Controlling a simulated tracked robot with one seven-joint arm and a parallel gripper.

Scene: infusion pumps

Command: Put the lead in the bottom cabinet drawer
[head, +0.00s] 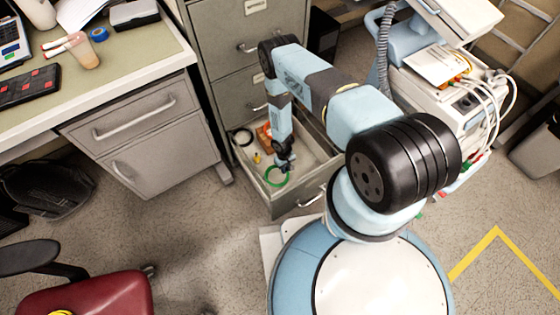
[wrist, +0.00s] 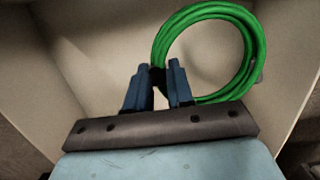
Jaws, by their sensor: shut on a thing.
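The lead is a green coiled cable (head: 276,177). It also shows large in the wrist view (wrist: 249,40), with one side of the coil at my fingertips. My gripper (head: 285,162) reaches down into the open bottom drawer (head: 292,205) of the grey cabinet. In the wrist view my gripper (wrist: 160,78) is shut on the green lead, with dark blue fingers either side of it. The coil hangs within the drawer's outline, near its front left corner. Whether it touches the drawer floor, I cannot tell.
A desk (head: 150,120) stands left, a medical cart (head: 450,90) right, a red chair (head: 90,295) at front left. My arm hides part of the drawer.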

